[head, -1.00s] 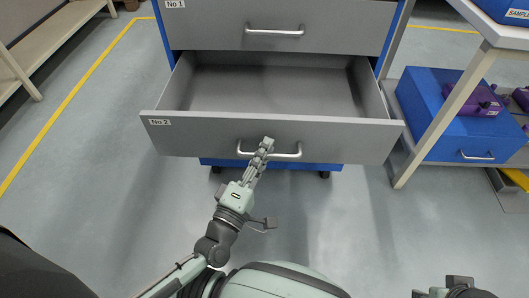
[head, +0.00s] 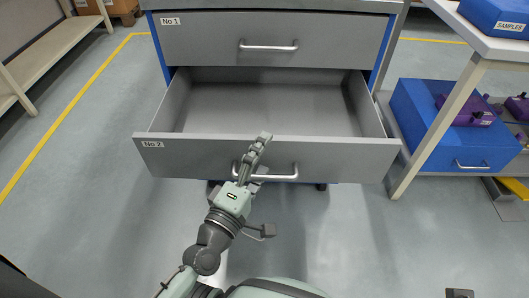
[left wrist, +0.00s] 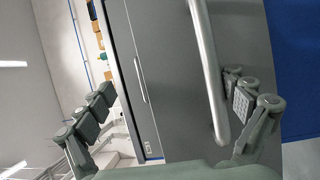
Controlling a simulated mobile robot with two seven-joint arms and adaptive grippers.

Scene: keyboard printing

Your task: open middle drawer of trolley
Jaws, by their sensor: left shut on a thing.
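The trolley's middle drawer (head: 340,160), labelled No 2, is pulled well out, and its grey interior looks empty. Its silver bar handle (head: 284,178) is on the front face. My left gripper (head: 256,150) is at the left part of this handle, shut on it. In the left wrist view the handle (left wrist: 208,70) runs between the two fingers (left wrist: 170,88), closer to the right one. The upper drawer (head: 330,45), labelled No 1, is shut. Only a small dark piece of my right gripper (head: 460,293) shows at the bottom edge; its fingers cannot be made out.
A white table (head: 460,90) stands at the right, with a blue samples box (head: 500,16) on it. A blue case (head: 420,110) and purple devices are on its lower shelf. A shelf bench (head: 50,40) is at the far left. The floor before the drawer is clear.

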